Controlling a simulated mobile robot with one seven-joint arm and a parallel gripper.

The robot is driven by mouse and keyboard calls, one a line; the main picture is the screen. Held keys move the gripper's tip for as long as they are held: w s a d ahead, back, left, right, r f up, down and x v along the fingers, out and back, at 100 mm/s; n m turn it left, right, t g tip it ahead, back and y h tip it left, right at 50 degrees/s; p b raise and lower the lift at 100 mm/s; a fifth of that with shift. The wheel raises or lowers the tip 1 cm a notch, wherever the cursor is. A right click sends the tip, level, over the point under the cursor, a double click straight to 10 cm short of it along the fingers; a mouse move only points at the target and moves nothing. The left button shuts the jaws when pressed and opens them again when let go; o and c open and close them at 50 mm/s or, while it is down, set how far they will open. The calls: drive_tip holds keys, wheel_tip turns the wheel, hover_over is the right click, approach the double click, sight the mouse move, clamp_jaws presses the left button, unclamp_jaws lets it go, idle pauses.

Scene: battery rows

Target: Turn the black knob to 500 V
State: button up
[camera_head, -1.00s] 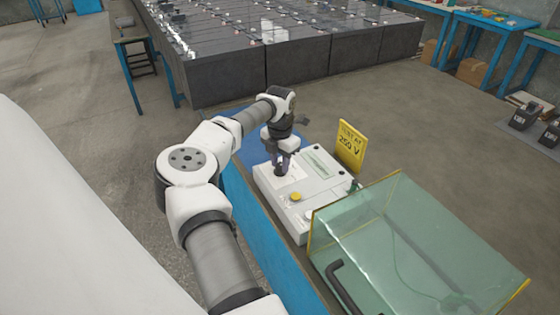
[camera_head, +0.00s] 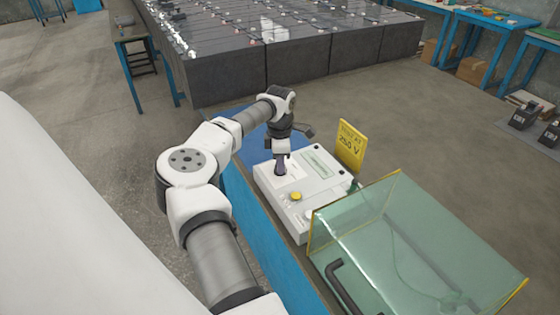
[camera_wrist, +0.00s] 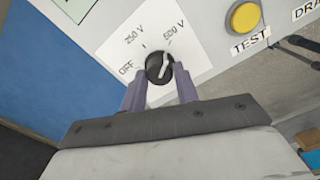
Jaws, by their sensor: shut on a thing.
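The black knob (camera_wrist: 157,68) sits on the white dial face of the tester box (camera_head: 320,194), among marks for OFF, 250 V and 500 V. Its white pointer line points up and slightly right in the wrist view, towards the 500 V mark (camera_wrist: 173,32). My gripper (camera_wrist: 159,82) is shut on the knob, one finger on each side of its lower part. In the head view my gripper (camera_head: 280,168) points down onto the box, and its fingers hide the knob.
A yellow button (camera_wrist: 243,17) marked TEST is on the same box. A yellow card (camera_head: 350,146) reading 250 V stands behind the box. A clear open-looking case (camera_head: 400,245) with a black handle stands close in front. Battery rows (camera_head: 300,65) lie beyond.

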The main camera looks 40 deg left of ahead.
drive_tip(key=shift+w+r+m, duration=0.1)
drive_tip(key=shift+m, duration=0.2)
drive_tip(key=o, duration=1)
drive_tip(key=shift+c, duration=0.2)
wheel_tip(320, 180, up, 14)
drive_tip(key=b, duration=0.2)
drive_tip(key=shift+b, duration=0.3)
